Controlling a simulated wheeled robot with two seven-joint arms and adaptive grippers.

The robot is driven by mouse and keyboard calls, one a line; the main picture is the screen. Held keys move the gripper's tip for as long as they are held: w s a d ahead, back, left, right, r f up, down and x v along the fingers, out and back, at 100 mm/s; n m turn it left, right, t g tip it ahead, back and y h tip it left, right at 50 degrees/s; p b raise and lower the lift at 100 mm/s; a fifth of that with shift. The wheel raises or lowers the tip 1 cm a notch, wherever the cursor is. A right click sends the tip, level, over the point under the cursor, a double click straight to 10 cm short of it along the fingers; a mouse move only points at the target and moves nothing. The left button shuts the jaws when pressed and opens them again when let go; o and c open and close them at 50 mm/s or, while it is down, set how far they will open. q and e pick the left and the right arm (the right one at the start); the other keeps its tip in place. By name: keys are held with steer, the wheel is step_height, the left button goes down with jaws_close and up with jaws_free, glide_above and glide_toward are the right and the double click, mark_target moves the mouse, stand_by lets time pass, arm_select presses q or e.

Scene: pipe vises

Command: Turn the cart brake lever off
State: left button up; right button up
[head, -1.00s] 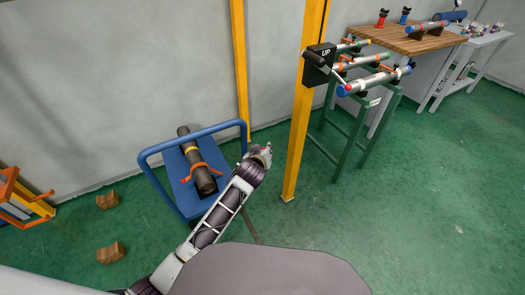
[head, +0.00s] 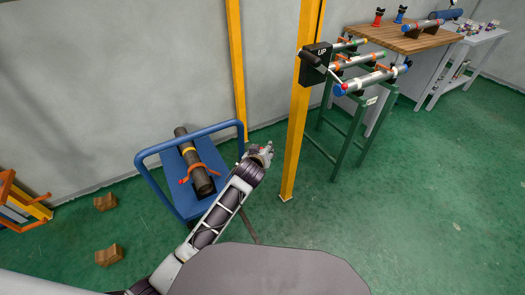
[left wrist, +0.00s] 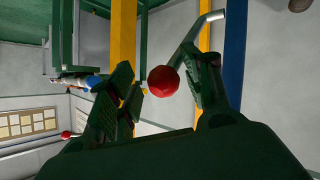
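The blue cart (head: 178,200) stands by the wall with a dark pipe (head: 195,163) lying on it under an orange strap. In the left wrist view, a grey lever (left wrist: 186,46) ends in a red knob (left wrist: 163,80); this looks like the cart brake lever. My left gripper (head: 265,152) is beside the cart's right side. In the left wrist view its green fingers (left wrist: 163,92) are open, with the red knob in the gap between them. I cannot tell whether a finger touches it. In the head view the lever is mostly hidden by the gripper. My right gripper is out of view.
A yellow post (head: 296,130) with a black box marked UP (head: 315,64) stands just right of my left gripper. A green stand (head: 353,140) with clamped pipes is behind it. Wooden blocks (head: 107,254) lie on the floor at left. The floor at right is clear.

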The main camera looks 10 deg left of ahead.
arm_select(q)
steer(key=shift+a+f, duration=0.1)
steer(key=shift+a, duration=0.05)
steer(key=shift+s, duration=0.15)
steer(key=v, duration=1.1)
steer(key=shift+s+r, duration=0.25)
steer(key=shift+r, duration=0.05)
stand_by(0.4)
